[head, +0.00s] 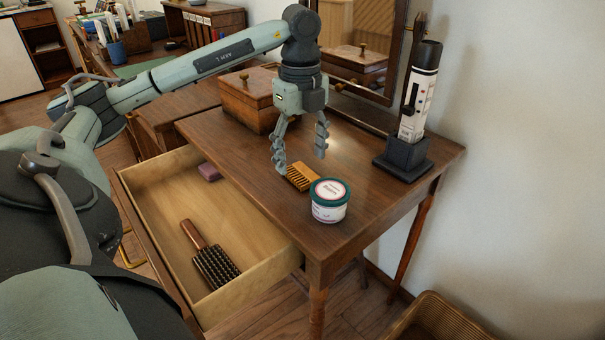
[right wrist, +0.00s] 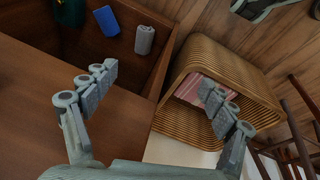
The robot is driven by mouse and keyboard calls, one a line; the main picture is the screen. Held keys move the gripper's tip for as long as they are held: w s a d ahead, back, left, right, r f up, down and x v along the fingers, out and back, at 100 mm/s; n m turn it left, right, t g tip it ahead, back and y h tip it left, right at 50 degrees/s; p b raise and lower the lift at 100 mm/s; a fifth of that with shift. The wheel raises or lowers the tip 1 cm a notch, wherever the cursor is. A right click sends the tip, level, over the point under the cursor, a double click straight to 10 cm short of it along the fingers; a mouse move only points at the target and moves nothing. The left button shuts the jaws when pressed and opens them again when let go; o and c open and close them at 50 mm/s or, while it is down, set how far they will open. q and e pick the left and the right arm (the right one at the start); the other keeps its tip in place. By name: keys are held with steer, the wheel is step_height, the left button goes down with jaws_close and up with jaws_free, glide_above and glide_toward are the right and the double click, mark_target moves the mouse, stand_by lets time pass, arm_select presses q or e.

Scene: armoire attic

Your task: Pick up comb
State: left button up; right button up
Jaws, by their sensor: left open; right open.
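The comb (head: 301,177) is a small orange-brown wooden comb lying on the dark wooden table (head: 372,166), just behind a white jar (head: 328,207) with a teal lid. My left gripper (head: 300,160) hangs over the table, pointing down, with its two fingers spread. Its left fingertip is close to the left end of the comb; I cannot tell whether they touch. My right gripper (right wrist: 160,108) shows only in the right wrist view, open and empty, away from the comb.
An open drawer (head: 270,256) holds a hairbrush (head: 210,256) and a small mauve block (head: 209,171). A wooden box (head: 248,100), a mirror and a dark stand (head: 402,159) occupy the table's back. In the right wrist view, a wicker basket (right wrist: 237,70) holds striped cloth.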

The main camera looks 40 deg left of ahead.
mark_target(301, 172)
arm_select(q)
steer(key=shift+f, duration=1.5)
steer(key=shift+c, duration=0.4)
steer(key=c, duration=1)
steer(key=shift+r, duration=0.15)
